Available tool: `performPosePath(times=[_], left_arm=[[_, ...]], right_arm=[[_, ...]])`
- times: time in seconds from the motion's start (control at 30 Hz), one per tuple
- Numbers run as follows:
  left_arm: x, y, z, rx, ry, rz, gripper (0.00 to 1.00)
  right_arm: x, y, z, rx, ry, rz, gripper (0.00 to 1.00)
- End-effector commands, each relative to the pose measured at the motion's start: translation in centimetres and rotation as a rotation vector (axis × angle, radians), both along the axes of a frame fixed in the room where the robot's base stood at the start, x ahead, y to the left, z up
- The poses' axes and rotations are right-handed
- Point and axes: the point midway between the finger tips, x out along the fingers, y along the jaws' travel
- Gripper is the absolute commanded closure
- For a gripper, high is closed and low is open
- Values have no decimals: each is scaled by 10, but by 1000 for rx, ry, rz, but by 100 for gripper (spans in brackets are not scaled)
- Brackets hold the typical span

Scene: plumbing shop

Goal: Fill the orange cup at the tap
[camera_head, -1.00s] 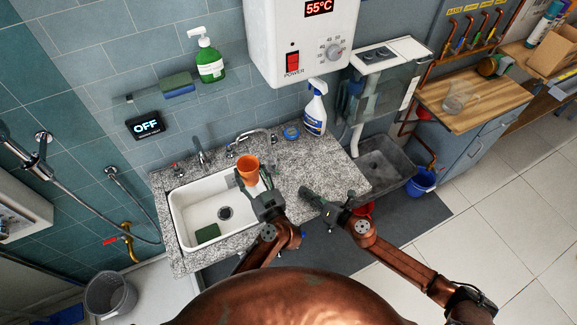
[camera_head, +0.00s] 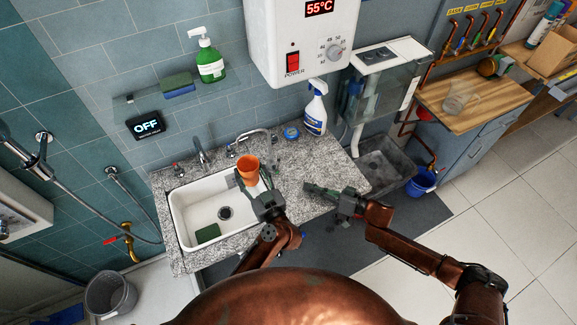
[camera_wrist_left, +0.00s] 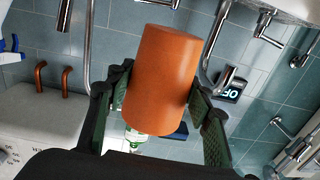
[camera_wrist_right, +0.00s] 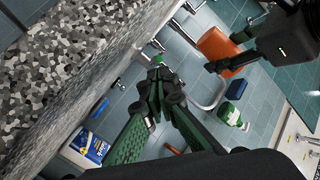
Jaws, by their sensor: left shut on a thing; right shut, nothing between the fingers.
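The orange cup (camera_head: 248,167) is held over the right rear part of the white sink (camera_head: 185,222), close to the curved chrome tap (camera_head: 262,133). My left gripper (camera_head: 255,185) is shut on the cup; in the left wrist view the cup (camera_wrist_left: 162,80) sits between both fingers. I cannot see inside the cup clearly or any water running. My right gripper (camera_head: 308,188) is shut and empty over the counter's front right part. Its closed fingers (camera_wrist_right: 158,95) also show in the right wrist view. A second chrome tap (camera_head: 200,152) stands at the sink's back left.
The granite counter (camera_head: 310,165) holds a blue-white spray bottle (camera_head: 315,108) and a small blue tin (camera_head: 291,133) at the back. A white heater (camera_head: 300,45) reading 55°C hangs above. The display (camera_head: 145,125) reads OFF.

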Motion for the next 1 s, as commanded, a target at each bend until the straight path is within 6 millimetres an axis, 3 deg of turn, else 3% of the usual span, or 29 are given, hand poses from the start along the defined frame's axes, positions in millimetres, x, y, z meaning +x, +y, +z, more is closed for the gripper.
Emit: performPosePath(times=[0.3,0.57,0.77,1.0], left_arm=[[0,0,0,0,-1,0,75],[0,0,0,0,-1,0,75],[0,0,0,0,-1,0,75],[0,0,0,0,-1,0,75]], right_arm=[[20,-30,17,474,642,-64,100],[29,-44,24,658,873,-74,100],[39,-29,27,675,892,-72,100],[63,13,31,674,889,-71,100]])
